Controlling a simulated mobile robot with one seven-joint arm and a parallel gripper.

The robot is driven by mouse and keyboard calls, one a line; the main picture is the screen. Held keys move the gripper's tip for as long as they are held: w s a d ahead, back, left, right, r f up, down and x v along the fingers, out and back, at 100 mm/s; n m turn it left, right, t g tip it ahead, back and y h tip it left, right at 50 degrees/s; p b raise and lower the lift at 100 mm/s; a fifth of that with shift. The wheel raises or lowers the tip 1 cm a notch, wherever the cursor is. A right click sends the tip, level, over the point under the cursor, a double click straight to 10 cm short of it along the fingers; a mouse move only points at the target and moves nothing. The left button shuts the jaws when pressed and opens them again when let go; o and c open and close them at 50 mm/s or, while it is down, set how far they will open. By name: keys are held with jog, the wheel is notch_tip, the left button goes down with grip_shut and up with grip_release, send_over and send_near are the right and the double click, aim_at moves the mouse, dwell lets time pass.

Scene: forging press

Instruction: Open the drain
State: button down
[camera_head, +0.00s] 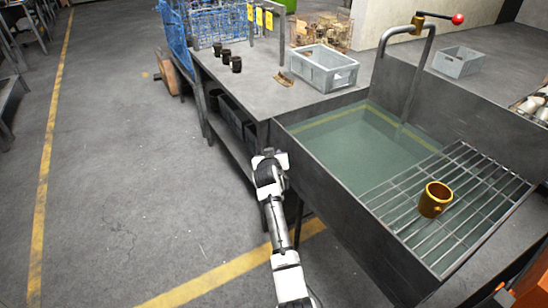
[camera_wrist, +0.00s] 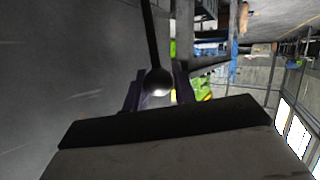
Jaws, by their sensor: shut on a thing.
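A steel tank (camera_head: 330,185) holds greenish water (camera_head: 365,140) in the head view. My arm reaches low to the tank's near left side, and my gripper (camera_head: 270,154) is beside its lower left corner. In the wrist view my gripper (camera_wrist: 159,90) is shut on a round, shiny knob (camera_wrist: 158,79) at the end of a dark lever (camera_wrist: 149,35). The lever runs up out of the picture. I take this to be the drain lever. The head view does not show the lever or any drain outlet; the tank wall and my arm hide that area.
A grate (camera_head: 465,195) spans the tank's right part, with a brass cup (camera_head: 435,199) on it. A tap with a red knob (camera_head: 457,19) rises behind. A bench (camera_head: 255,80) with a grey crate (camera_head: 323,70) and dark cups adjoins the tank. The floor (camera_head: 120,190) at left is clear.

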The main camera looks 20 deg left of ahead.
jog(key=shift+s+a, duration=0.1)
jog(key=shift+a, duration=0.1)
jog(key=c, duration=1.5)
grip_release()
jog(key=shift+f, duration=0.1)
jog(key=shift+s, duration=0.1)
jog(key=shift+s+d, duration=0.15)
jog(key=shift+s, duration=0.05)
jog(key=b+v, duration=0.2)
jog(key=v, duration=1.1)
